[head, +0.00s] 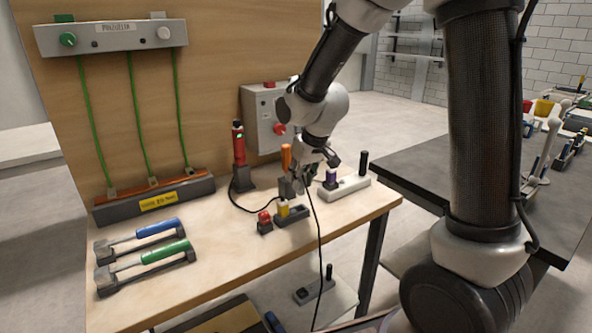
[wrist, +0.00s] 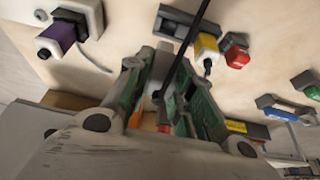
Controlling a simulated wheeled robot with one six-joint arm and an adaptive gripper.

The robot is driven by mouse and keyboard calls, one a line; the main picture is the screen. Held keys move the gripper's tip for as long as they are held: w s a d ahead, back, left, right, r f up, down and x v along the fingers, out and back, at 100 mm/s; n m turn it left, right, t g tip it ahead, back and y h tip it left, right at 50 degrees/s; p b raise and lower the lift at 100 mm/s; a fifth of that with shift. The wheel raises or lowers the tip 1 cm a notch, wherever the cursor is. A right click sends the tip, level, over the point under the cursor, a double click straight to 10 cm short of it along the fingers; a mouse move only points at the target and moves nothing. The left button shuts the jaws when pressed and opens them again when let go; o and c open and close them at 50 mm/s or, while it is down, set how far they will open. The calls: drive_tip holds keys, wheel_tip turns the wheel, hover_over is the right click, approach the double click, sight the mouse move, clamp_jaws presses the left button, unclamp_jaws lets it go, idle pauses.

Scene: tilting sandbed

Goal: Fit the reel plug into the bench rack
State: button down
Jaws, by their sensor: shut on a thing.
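My gripper (head: 300,186) is above the bench's right part, shut on the reel plug. The plug is mostly hidden between the fingers. A black cable runs from it down past the bench's front edge; in the wrist view the cable (wrist: 192,40) leads to between the fingertips (wrist: 165,92). A dark rack (head: 297,216) stands on the bench just below the gripper in the picture; a yellow plug (head: 283,208) is in its left part. The rack (wrist: 172,25) and yellow plug (wrist: 206,45) also show in the wrist view. I cannot tell for sure which holder is the bench rack.
A red plug (head: 264,218) stands left of the dark rack. A white block (head: 345,188) with purple (head: 331,177) and black (head: 363,162) plugs is to the right. A red tool (head: 239,145) stands behind. Blue- and green-handled tools lie left. The bench's front middle is clear.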

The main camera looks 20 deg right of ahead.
sight(302, 191)
idle(0.3)
drive_tip(key=shift+f, duration=2.15)
drive_tip(key=shift+f, duration=1.3)
drive_tip(key=c, duration=0.7)
unclamp_jaws()
drive_tip(key=shift+r, duration=0.15)
drive_tip(key=shift+r, duration=3.9)
